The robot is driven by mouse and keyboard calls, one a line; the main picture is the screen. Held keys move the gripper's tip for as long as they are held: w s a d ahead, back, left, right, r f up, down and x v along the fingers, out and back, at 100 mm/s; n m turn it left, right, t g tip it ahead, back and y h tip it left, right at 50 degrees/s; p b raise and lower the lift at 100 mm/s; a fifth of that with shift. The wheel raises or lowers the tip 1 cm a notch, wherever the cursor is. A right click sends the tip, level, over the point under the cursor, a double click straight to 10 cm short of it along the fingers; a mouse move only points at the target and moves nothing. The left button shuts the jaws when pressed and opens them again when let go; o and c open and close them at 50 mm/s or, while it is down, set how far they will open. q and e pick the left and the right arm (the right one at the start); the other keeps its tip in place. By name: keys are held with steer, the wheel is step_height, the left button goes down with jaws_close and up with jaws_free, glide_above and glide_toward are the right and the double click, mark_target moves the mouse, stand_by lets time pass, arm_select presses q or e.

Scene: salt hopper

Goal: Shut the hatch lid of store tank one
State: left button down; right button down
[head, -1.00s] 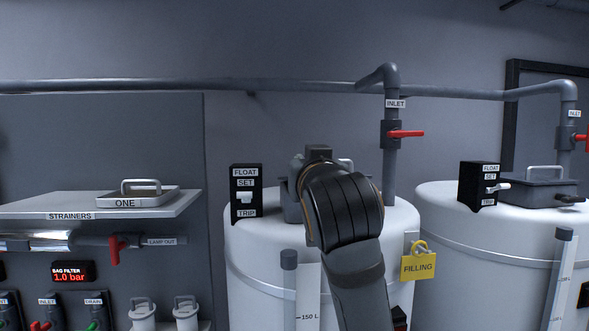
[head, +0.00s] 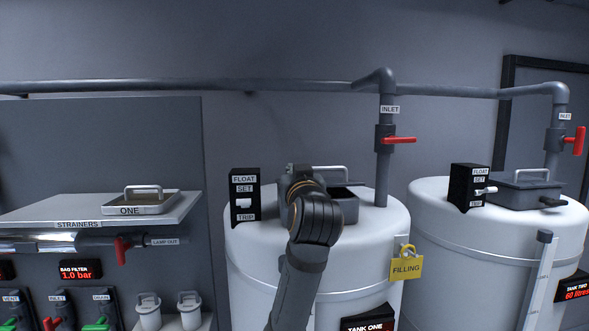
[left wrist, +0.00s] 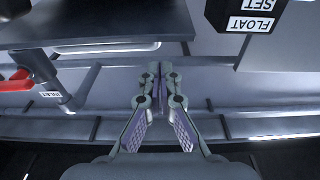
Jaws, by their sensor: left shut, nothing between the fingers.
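Store tank one (head: 375,235) is the white tank in the middle of the head view. Its dark grey hatch (head: 349,210) is on top, with a dark opening showing to the right of my arm. A pale handle of the hatch lid (head: 333,168) shows behind the opening; the lid looks raised, but my arm hides much of it and its angle is unclear. In the left wrist view, a dark flat plate (left wrist: 90,22), seemingly the lid, has a pale handle beyond it. My left gripper (left wrist: 160,68) is shut and empty near that plate; contact is unclear. My right gripper is out of view.
A black float box (head: 245,190) stands left of the hatch. An inlet pipe with a red valve handle (head: 400,140) rises at the right. A yellow FILLING tag (head: 406,268) hangs on tank one's side. Tank two (head: 480,245) stands at the right.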

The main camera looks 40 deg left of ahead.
arm_select(q)
steer(key=shift+s+d+f, duration=0.1)
steer(key=shift+d+f, duration=0.1)
steer(key=shift+f, duration=0.5)
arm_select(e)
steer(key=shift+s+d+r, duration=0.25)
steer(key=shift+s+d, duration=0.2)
